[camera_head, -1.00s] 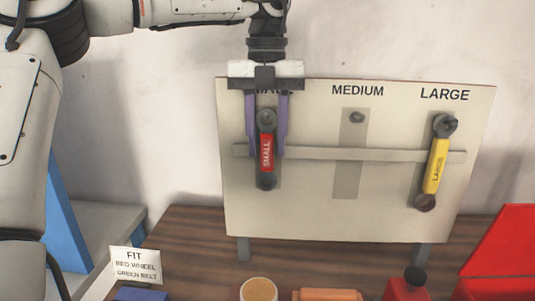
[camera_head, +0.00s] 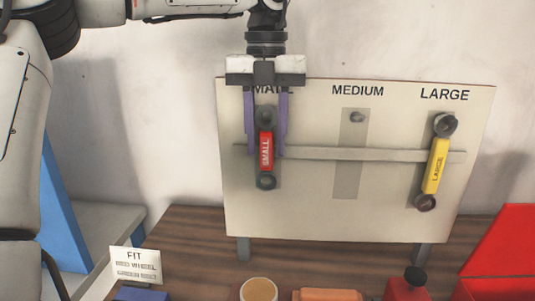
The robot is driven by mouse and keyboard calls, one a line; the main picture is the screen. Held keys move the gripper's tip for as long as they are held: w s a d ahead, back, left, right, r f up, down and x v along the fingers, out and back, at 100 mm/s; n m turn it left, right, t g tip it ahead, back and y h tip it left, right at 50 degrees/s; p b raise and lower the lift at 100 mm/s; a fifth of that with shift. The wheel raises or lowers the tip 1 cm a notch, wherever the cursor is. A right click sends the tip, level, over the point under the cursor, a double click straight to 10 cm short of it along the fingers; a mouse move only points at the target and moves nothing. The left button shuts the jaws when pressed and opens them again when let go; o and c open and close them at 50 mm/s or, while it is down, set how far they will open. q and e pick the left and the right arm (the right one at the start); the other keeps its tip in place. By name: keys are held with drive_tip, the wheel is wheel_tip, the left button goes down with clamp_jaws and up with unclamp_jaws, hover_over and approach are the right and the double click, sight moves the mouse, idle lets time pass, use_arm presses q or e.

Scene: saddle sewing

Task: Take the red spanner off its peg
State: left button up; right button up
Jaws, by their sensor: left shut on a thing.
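The red spanner (camera_head: 265,150), marked SMALL, is upright in front of the left column of the pegboard (camera_head: 310,205). Its grey ends show above and below the red handle. My left gripper (camera_head: 266,152) reaches down from above, with its purple fingers on either side of the spanner, shut on it. The peg behind the spanner's upper end is hidden, so I cannot tell whether the spanner is still on it. My right gripper is not in view.
A yellow spanner (camera_head: 436,165) hangs under LARGE. The MEDIUM peg (camera_head: 356,117) is bare. A horizontal rail (camera_head: 330,153) crosses the board.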

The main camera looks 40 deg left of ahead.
use_arm(q)
drive_tip(key=shift+s+d, duration=0.1)
drive_tip(key=shift+d, duration=0.05)
drive_tip(key=shift+s+d+r+b, duration=0.2)
drive_tip(key=shift+s+d+b, duration=0.25)
drive_tip(key=shift+s+d, duration=0.25)
drive_tip(key=shift+a, duration=0.1)
drive_tip(key=s+d+b, duration=0.2)
drive_tip(key=s+d, duration=0.2)
drive_tip(key=shift+s+r, duration=0.2)
drive_tip(key=shift+s, duration=0.2)
idle(0.8)
idle(0.4)
